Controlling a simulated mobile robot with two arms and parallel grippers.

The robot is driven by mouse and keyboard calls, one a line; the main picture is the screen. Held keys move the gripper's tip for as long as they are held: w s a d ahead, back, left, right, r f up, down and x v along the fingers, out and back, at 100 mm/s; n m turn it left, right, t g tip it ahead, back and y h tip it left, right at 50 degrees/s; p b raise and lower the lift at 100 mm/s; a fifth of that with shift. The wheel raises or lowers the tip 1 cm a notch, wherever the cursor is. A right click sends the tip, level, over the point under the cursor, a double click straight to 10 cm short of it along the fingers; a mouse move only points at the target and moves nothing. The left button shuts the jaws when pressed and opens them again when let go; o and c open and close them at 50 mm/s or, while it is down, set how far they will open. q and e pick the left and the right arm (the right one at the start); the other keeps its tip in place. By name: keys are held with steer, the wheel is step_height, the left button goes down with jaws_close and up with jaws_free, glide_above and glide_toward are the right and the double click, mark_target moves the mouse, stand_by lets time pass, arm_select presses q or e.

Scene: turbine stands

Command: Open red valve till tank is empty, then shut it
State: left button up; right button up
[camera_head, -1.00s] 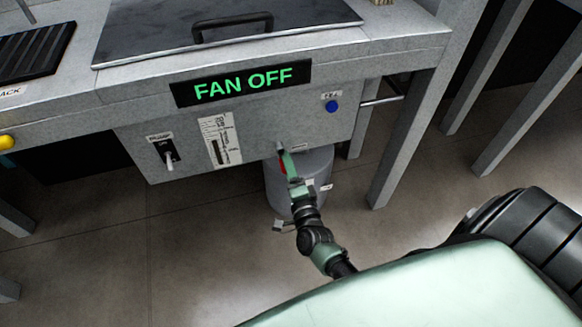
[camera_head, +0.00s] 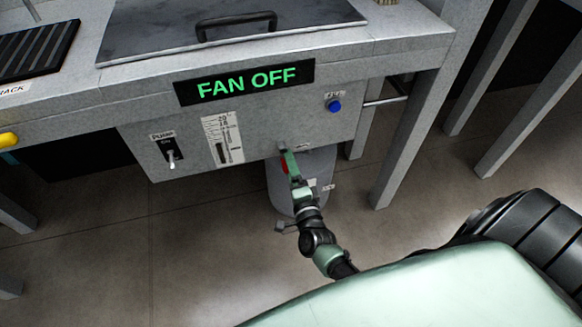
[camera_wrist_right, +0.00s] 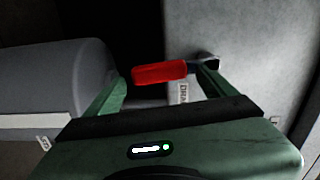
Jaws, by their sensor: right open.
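The red valve handle (camera_wrist_right: 160,73) shows in the right wrist view as a short red grip on a dark fitting at the grey panel. A label partly reading "DRA" (camera_wrist_right: 183,93) is behind it. My right gripper (camera_wrist_right: 160,85) is open, with the red handle between or just beyond its fingertips. I cannot tell whether they touch it. In the head view my right gripper (camera_head: 288,163) mostly covers the red handle. The level gauge (camera_head: 222,140) is a white scale with a dark bar low in its slot. My left gripper is out of view.
A grey cylindrical container (camera_head: 285,190) stands under the panel, behind my right arm. A display (camera_head: 245,82) reads "FAN OFF". A pump switch (camera_head: 168,149) and a blue button (camera_head: 334,106) are on the panel. Table legs (camera_head: 405,145) stand at the right.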

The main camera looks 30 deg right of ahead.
steer(key=p+v, duration=0.1)
steer(key=v, duration=0.6)
steer(key=shift+s, duration=0.25)
